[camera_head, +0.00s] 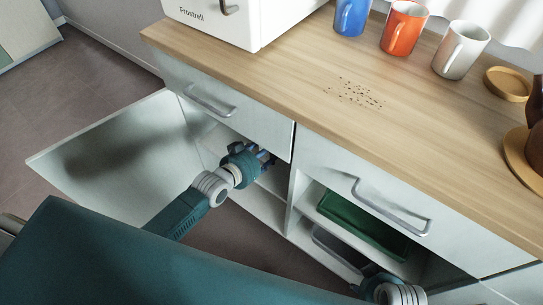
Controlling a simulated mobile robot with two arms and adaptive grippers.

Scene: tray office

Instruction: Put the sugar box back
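I cannot make out a sugar box for certain in the head view. My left gripper (264,161) reaches into the open left cabinet (268,208), just under the drawer front. Small dark blue parts show at its tip, and I cannot tell whether they are fingers or something held. The cabinet's inside behind it is mostly hidden. My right arm shows only at the bottom edge, in front of the right compartment, and its fingers are out of sight.
The left cabinet door (115,150) stands wide open. A green tray (362,222) lies on the right compartment's shelf. The wooden counter holds a white appliance (245,25), a blue mug (351,17), an orange mug (403,29), a white mug (461,50) and scattered dark crumbs (358,93).

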